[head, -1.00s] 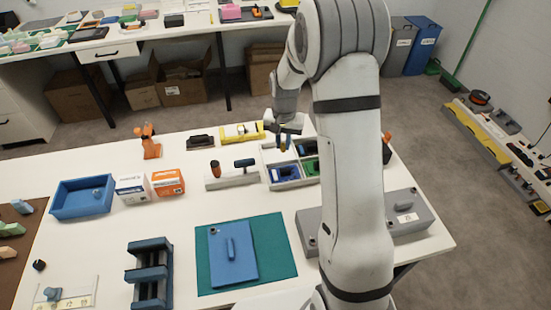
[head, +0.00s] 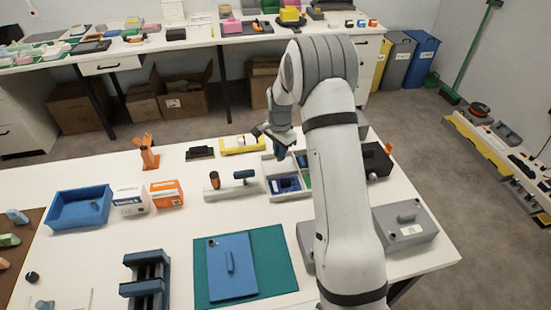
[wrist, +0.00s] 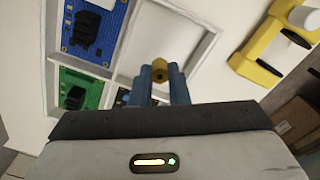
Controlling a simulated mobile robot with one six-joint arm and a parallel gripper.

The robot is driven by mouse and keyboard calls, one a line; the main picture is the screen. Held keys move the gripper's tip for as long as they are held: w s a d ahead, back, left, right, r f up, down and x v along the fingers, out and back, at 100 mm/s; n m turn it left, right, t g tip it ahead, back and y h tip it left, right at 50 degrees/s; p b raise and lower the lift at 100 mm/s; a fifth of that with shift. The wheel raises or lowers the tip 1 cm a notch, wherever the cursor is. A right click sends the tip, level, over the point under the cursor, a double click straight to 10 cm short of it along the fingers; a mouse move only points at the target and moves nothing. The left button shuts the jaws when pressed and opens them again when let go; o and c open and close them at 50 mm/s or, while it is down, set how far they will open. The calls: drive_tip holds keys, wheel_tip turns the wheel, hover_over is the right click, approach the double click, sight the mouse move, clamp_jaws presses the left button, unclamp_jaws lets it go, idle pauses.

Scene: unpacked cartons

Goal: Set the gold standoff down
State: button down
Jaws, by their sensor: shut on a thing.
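The gold standoff (wrist: 160,70) is a small brass-coloured piece between the two blue fingertips of my gripper (wrist: 161,84) in the wrist view. My gripper is shut on it. A light divided tray (wrist: 125,74) lies beneath, and the standoff shows against a pale, bare-looking compartment. Other compartments hold a blue circuit board (wrist: 97,25) and a green circuit board (wrist: 92,92). In the head view my gripper (head: 280,152) is over the far left part of the tray (head: 268,187); the standoff is too small to make out there. The gap below it cannot be judged.
A yellow-and-white item (head: 242,145) stands just behind the tray. A holder with an orange-brown handle and a dark handle (head: 232,190) stands to its left. A black box (head: 377,162) and a grey case (head: 405,226) are to the right.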

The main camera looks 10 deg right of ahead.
drive_tip(key=shift+f, duration=1.65)
drive_tip(key=c, duration=1.4)
unclamp_jaws()
drive_tip(key=shift+r, duration=0.1)
wheel_tip(320, 180, up, 12)
drive_tip(key=shift+f+b, duration=0.1)
drive_tip(key=shift+b, duration=0.2)
drive_tip(key=s+r+n+t, duration=0.1)
drive_tip(key=s+r+n, duration=0.2)
drive_tip(key=s+r, duration=0.4)
drive_tip(key=s+r+n, duration=0.3)
drive_tip(key=s+r, duration=0.2)
drive_tip(key=s, duration=0.4)
drive_tip(key=s+n, duration=0.2)
drive_tip(key=s, duration=0.4)
drive_tip(key=s+a+n+t, duration=0.1)
drive_tip(key=s+n, duration=0.1)
drive_tip(key=s, duration=0.4)
drive_tip(key=s+n, duration=0.2)
drive_tip(key=s, duration=0.3)
drive_tip(key=shift+s+a+f+t, duration=0.2)
drive_tip(key=shift+s+a+t, duration=0.1)
drive_tip(key=shift+s+t, duration=0.1)
